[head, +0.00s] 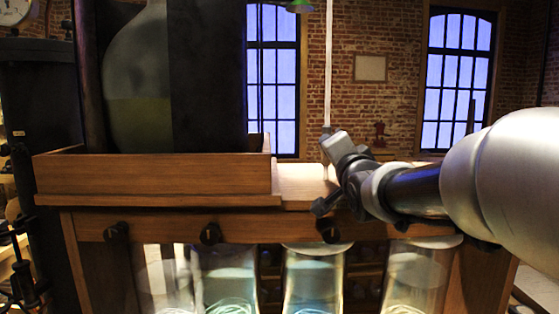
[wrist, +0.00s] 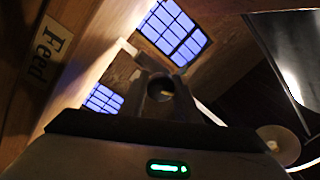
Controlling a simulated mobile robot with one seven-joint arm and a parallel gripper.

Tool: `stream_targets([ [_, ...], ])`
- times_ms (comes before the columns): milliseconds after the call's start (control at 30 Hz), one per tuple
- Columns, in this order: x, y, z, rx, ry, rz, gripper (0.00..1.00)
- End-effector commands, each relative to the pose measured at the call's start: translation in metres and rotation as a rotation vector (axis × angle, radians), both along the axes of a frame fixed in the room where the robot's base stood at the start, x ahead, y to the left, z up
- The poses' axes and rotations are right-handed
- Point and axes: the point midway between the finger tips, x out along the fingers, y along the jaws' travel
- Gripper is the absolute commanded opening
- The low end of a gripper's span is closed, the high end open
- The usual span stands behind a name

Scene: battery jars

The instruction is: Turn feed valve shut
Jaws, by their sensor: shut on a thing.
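My gripper (head: 329,178) reaches in from the right in the head view, at the front of the wooden stand beside the foot of a thin pale upright pipe (head: 328,70). In the wrist view my gripper (wrist: 160,86) is seen end-on, its fingers close together. It is shut on the feed valve, whose handle is mostly hidden by the fingers, so its angle cannot be told. A "Feed" label (wrist: 50,50) is on the wood at the left of the wrist view.
A large glass vessel (head: 139,75) with yellowish liquid stands behind a wooden tray wall (head: 155,176) at the left. Glass jars (head: 313,280) hang in a row below the wooden rail, with black knobs (head: 210,233) along it. Brick wall and windows lie behind.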

Motion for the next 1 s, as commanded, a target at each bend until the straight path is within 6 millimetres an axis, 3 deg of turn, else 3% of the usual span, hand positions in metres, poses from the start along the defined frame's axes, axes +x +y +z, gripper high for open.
stream_targets([
  [500,-0.0001,0.0003,-0.0031,0.362,0.000,0.000,0.07],
  [1000,0.0000,-0.0001,-0.0008,0.442,0.001,0.000,0.07],
])
